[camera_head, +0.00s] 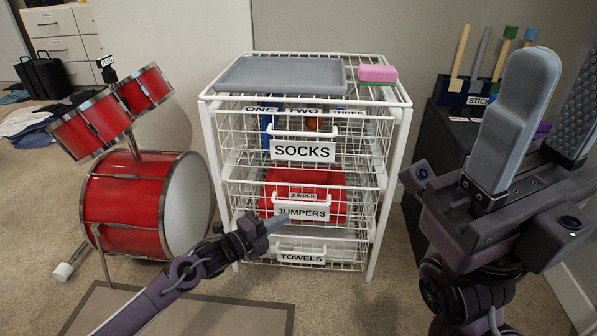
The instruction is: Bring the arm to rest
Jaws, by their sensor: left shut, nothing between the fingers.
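My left gripper (279,223) reaches in from the lower left. It is shut and empty, in front of the lower part of a white wire drawer unit (208,150), and overlaps the lower edge of the JUMPERS label (302,211) in the picture. I cannot tell whether it touches the unit. My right gripper (563,80) is large and close at the right edge, fingers pointing up. Its two fingers stand apart with nothing seen between them. The far finger is partly cut off by the picture edge.
The unit has drawers labelled SOCKS (302,151) and TOWELS (301,258). A grey tray (280,74) and a pink block (378,73) lie on top. A red drum set (122,205) stands left. A dark cabinet (440,135) stands right. Clothes (28,120) lie on the carpet.

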